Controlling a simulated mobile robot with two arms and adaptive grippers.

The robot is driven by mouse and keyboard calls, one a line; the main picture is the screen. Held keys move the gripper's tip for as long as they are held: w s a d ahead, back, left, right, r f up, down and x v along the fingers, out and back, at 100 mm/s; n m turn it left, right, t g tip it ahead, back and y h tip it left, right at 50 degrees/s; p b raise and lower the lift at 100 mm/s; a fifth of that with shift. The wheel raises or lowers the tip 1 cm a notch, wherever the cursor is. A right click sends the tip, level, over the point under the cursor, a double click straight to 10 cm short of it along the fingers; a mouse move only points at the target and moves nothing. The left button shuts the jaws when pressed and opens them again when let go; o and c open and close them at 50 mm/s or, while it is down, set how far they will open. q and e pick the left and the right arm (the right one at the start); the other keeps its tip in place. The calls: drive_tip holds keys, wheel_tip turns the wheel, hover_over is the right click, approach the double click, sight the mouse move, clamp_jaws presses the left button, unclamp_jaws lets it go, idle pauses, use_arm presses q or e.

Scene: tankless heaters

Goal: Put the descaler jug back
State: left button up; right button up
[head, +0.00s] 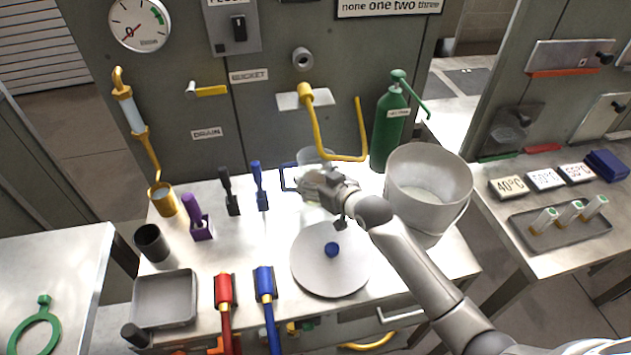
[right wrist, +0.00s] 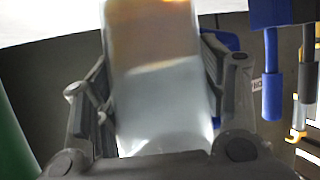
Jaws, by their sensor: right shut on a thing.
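A clear, see-through jug (head: 316,156) with a square blue handle (head: 287,178) is at the back middle of the white table, below the yellow spout. I take it to be the descaler jug; no label on it can be read. My right gripper (head: 322,181) is shut on it and hides much of its body in the head view. In the right wrist view the pale jug body (right wrist: 160,90) sits between both fingers, with blue handle parts behind the right finger. I cannot tell whether its base touches the table. My left gripper is not in view.
A green bottle (head: 389,130) with a lever and a large grey bucket (head: 425,185) stand close on the right. A round lid (head: 330,262) with a blue knob lies in front. Blue and black tools (head: 259,185) stand left.

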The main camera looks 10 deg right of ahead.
drive_tip(key=shift+f, duration=0.35)
drive_tip(key=o, duration=1.3)
drive_tip(key=shift+f, duration=0.2)
drive_tip(key=shift+r, duration=0.2)
drive_tip(key=v, duration=1.2)
drive_tip(key=shift+f, duration=0.15)
